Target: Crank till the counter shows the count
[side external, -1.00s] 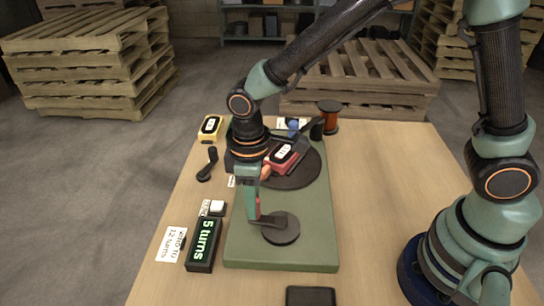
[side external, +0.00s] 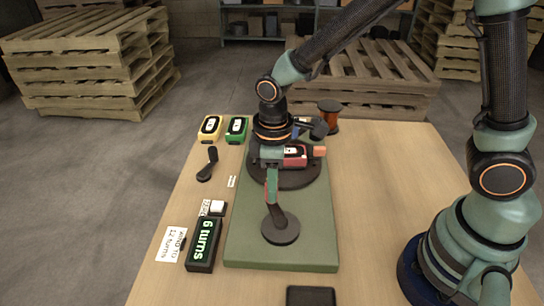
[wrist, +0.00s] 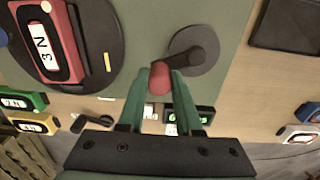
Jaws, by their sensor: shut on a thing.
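The crank (side external: 281,232) is a dark disc with a short arm, on the near end of the green base plate (side external: 240,250). In the wrist view its arm (wrist: 197,52) runs left to a red knob (wrist: 159,80). My gripper (side external: 272,190) is shut on this knob, one green finger on each side. The counter (side external: 203,240) is a black box left of the plate, its green digits reading "6 turns". A white card (side external: 172,244) beside it seems to read "wind to 12 turns". In the side view my fingers hide the knob.
A red block (side external: 295,156) sits on the dark round turntable (side external: 300,180), partly behind my wrist. Yellow (side external: 210,127) and green (side external: 236,129) blocks, a loose black handle (side external: 207,166) and a white button (side external: 217,207) stand left. An orange spool (side external: 329,112) is behind; a dark tray (side external: 311,296) is in front.

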